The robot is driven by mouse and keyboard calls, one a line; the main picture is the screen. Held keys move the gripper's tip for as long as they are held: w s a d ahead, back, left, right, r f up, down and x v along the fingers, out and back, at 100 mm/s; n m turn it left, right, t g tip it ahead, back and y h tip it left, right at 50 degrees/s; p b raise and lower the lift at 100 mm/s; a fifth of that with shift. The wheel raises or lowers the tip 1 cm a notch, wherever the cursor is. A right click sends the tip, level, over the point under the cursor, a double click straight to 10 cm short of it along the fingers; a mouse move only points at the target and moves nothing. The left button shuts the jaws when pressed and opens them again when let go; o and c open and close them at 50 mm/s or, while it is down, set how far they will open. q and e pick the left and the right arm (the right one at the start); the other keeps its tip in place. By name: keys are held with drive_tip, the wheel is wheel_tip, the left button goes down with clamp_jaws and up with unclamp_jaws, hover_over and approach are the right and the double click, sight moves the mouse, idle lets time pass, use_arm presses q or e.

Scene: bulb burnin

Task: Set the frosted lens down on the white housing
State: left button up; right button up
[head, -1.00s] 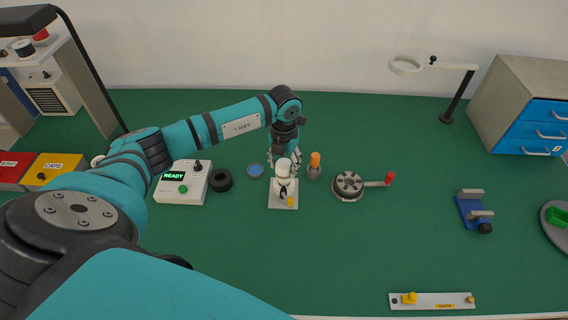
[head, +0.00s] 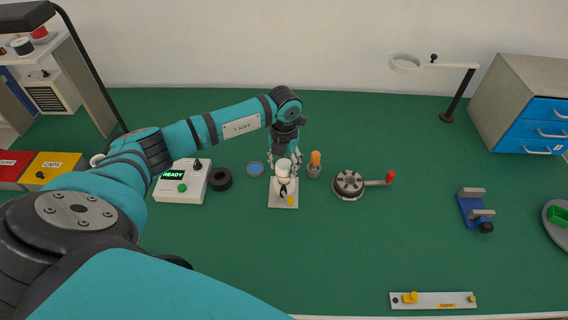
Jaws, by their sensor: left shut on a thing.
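The frosted lens (head: 283,165) is a small whitish dome in the middle of the head view. My left gripper (head: 285,156) comes from above and behind and is shut on the lens. The gripper's fingertips are partly hidden behind the lens. My right gripper is not in view.
A black ring (head: 220,179) and a box reading READY (head: 182,182) are further left. A crank disc (head: 349,184) is right.

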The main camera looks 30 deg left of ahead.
sight(284, 164)
use_arm(q)
drive_tip(key=shift+f, duration=0.2)
drive_tip(key=o, duration=0.8)
drive_tip(key=shift+o, duration=0.2)
wheel_tip(284, 164, up, 12)
drive_tip(key=shift+f, duration=0.1)
idle(0.6)
